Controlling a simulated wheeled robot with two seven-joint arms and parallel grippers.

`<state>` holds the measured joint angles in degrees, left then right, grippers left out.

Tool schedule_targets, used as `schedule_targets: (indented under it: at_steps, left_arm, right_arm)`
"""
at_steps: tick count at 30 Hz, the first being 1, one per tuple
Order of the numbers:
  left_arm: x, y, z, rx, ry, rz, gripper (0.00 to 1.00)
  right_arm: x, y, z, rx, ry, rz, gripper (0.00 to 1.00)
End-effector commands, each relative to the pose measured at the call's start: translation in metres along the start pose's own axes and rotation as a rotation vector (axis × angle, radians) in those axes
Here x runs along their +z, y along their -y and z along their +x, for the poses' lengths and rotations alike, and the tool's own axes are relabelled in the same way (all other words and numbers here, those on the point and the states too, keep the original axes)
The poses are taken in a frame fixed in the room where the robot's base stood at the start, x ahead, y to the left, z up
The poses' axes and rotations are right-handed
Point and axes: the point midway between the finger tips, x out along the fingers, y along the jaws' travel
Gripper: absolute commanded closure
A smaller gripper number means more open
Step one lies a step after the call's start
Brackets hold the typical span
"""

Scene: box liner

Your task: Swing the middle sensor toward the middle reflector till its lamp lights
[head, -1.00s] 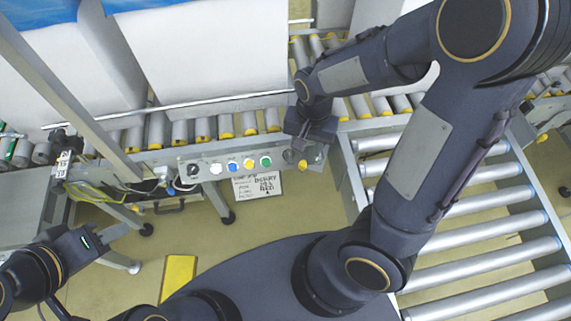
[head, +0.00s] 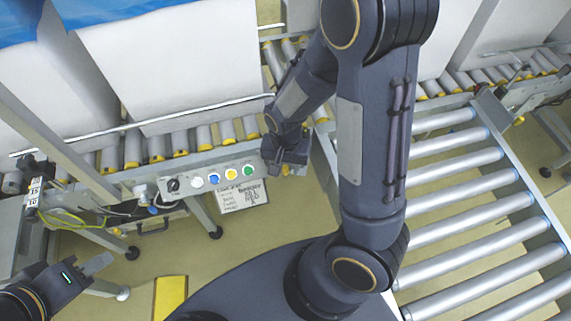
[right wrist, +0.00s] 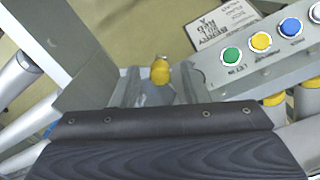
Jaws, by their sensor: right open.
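A small yellow rounded piece (right wrist: 160,70), probably a sensor, sits past the end of the button panel in the right wrist view. My right gripper (right wrist: 160,88) is open, with its two grey fingers on either side of this piece in the picture. I cannot tell if they touch it. In the head view my right gripper (head: 287,158) is at the panel's right end and mostly covers the piece. I cannot make out a lit lamp or the middle reflector. My left gripper (head: 97,264) is far off at lower left; its jaw gap is unclear.
The button panel (head: 215,177) has white, blue, yellow and green buttons and a black knob. A roller conveyor (head: 480,230) lies to the right. Large white boxes (head: 190,70) stand behind on rollers.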

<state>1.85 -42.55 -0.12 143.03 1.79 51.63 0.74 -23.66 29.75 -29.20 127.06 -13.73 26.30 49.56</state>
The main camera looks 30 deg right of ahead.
Motion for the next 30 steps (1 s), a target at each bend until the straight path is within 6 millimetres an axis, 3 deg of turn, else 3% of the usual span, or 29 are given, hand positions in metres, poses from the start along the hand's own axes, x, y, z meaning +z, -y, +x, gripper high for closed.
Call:
schedule_targets:
  at_steps: [1,10,17,24,30]
  left_arm:
    - [0.0,0.0,0.0,0.0,0.0,0.0,0.64]
    - [0.0,0.0,0.0,0.0,0.0,0.0,0.64]
    - [0.0,0.0,0.0,0.0,0.0,0.0,0.64]
    - [0.0,0.0,0.0,0.0,0.0,0.0,0.64]
    - [0.0,0.0,0.0,0.0,0.0,0.0,0.64]
  right_arm:
    - [0.0,0.0,0.0,0.0,0.0,0.0,0.63]
    - [0.0,0.0,0.0,0.0,0.0,0.0,1.0]
    - [0.0,-0.001,0.0,0.0,0.0,-0.008,1.0]
    - [0.005,-0.026,0.0,-0.001,0.0,-0.216,1.0]
    - [0.005,-0.033,0.0,0.0,-0.001,-0.279,1.0]
